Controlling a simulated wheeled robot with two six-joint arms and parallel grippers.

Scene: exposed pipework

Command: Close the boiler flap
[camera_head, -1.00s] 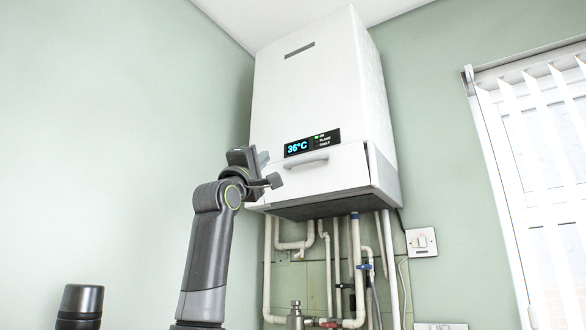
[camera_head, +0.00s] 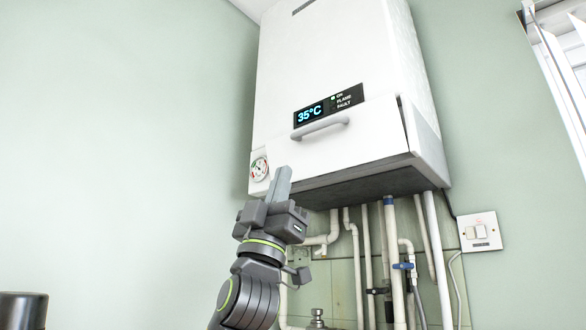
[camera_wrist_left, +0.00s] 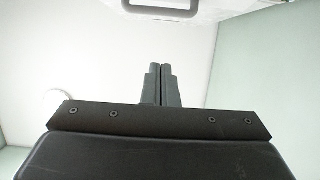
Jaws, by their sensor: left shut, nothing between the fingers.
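The white boiler (camera_head: 340,55) hangs on the wall. Its flap (camera_head: 355,148) is the lower front panel, with a grey bar handle (camera_head: 320,128) near its top edge. A narrow dark gap shows at the flap's upper right edge, so it stands slightly ajar. My left gripper (camera_head: 281,182) is shut and empty, pointing up in front of the boiler's lower left corner, below and left of the handle. Contact with the boiler cannot be told. In the left wrist view, the shut fingers (camera_wrist_left: 168,82) point towards the handle (camera_wrist_left: 165,8), which lies beyond them. My right gripper is not in view.
A round gauge (camera_head: 260,168) sits at the boiler's lower left. White pipes (camera_head: 365,260) with blue valves run below it. A wall switch (camera_head: 480,231) is at the right, with window blinds (camera_head: 565,70) beyond. The wall left of the boiler is bare.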

